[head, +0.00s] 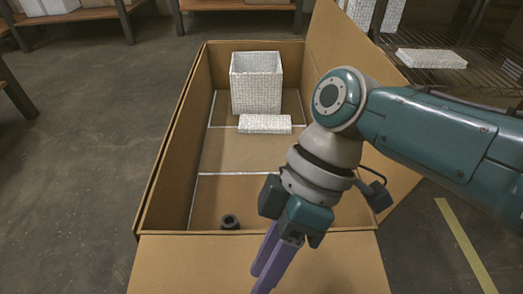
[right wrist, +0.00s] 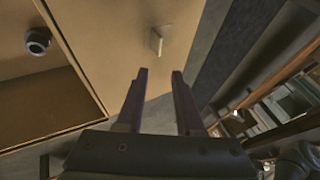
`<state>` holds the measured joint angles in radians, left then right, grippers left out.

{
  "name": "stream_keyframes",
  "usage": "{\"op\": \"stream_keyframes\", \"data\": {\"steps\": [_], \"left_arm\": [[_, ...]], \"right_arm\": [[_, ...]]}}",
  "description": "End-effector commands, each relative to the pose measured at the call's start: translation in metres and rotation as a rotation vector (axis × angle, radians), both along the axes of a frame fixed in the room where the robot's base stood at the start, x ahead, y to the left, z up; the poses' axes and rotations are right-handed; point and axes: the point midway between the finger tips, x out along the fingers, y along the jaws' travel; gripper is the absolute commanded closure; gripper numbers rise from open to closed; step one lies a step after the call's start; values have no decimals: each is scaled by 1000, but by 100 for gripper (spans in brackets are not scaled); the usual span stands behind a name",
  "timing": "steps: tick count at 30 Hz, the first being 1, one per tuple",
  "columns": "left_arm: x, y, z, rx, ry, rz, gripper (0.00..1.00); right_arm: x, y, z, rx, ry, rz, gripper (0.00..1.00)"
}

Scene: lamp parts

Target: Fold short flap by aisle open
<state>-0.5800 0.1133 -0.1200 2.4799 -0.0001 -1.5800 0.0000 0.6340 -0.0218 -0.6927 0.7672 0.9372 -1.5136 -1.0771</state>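An open cardboard box (head: 150,190) stands in the middle of the head view. Its near short flap (head: 180,262) lies folded outward toward me; I cannot tell from the labels which short flap is by the aisle. My right gripper (head: 264,280) points down over this near flap, with purple fingers. The right wrist view shows its fingers (right wrist: 160,72) apart with nothing between them, in front of a cardboard flap (right wrist: 120,50). A small pale tab (right wrist: 156,42) shows on that flap, beyond the fingertips. Whether the fingers touch the flap is unclear. My left gripper is out of view.
The box holds a white tiled-pattern open bin (head: 256,85), a flat white block (head: 264,124) and a small dark ring-shaped part (head: 230,222). The right long flap (head: 345,50) stands up, leaning outward. A wire shelf (head: 470,70) is at right. Floor (head: 80,150) at left is clear.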

Motion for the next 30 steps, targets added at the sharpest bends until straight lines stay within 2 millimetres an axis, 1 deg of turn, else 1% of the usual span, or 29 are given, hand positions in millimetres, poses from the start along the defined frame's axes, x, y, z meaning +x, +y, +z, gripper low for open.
{"op": "stream_keyframes", "data": {"steps": [2,5,12,15,18,22,30], "left_arm": [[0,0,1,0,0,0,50],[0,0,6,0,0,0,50],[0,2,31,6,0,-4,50],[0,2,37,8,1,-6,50],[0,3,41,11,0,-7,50],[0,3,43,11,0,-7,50],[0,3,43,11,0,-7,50]], "right_arm": [[0,0,1,0,0,0,64],[4,-3,9,0,-2,-1,64],[22,-21,51,-1,-2,-2,64],[29,-28,66,0,-1,-2,64],[35,-34,76,-1,-1,-1,64],[38,-38,83,0,0,0,64],[39,-38,83,0,0,0,64]]}}
